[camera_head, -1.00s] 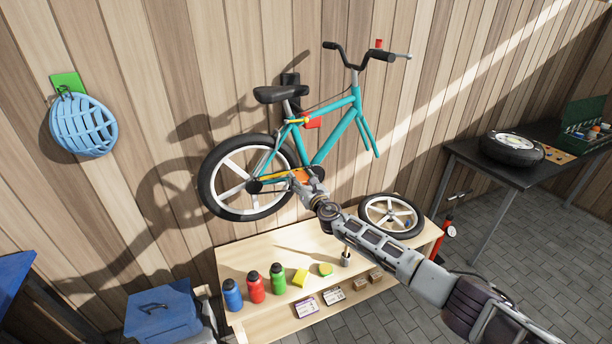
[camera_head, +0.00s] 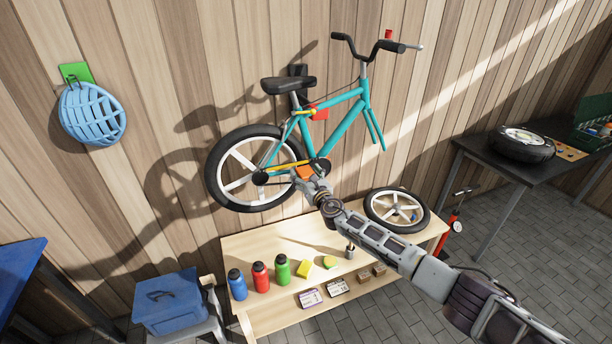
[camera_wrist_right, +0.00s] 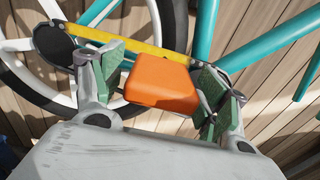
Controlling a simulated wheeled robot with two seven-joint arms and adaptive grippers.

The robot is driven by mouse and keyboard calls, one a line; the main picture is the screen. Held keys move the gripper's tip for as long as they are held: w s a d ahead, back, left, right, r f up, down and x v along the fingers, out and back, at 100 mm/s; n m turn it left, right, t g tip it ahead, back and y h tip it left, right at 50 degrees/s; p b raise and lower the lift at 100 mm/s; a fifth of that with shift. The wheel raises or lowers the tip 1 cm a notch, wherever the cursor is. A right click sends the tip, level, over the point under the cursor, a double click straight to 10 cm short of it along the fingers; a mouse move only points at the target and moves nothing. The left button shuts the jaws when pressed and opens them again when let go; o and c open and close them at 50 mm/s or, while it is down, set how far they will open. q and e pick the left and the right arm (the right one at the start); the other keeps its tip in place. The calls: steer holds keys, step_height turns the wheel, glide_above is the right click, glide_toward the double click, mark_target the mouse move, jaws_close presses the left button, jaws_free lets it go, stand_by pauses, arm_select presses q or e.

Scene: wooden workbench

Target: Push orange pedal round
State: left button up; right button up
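The teal bicycle (camera_head: 343,126) hangs on the wooden wall, with its rear wheel at left and no front wheel in its fork. The orange pedal (camera_head: 304,172) is low on the frame beside the crank, next to the yellow chain guard. My right gripper (camera_head: 306,180) reaches it from the lower right. In the right wrist view the orange pedal (camera_wrist_right: 163,86) lies between the two spread, green-padded fingers of my right gripper (camera_wrist_right: 163,88). The fingers are close to its sides; contact is not clear. My left gripper is out of view.
A low wooden bench (camera_head: 270,312) below holds several bottles, small boxes and a loose wheel (camera_head: 397,209). A black table (camera_head: 540,165) with a tyre stands at right. A blue helmet (camera_head: 91,114) hangs at left, above a blue toolbox (camera_head: 167,302).

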steer(key=shift+s+d, duration=0.1)
steer(key=shift+s, duration=0.1)
stand_by(0.3)
steer(key=v, duration=1.1)
steer(key=shift+s, duration=0.3)
steer(key=shift+r, duration=0.1)
steer(key=shift+m, duration=0.3)
stand_by(0.5)
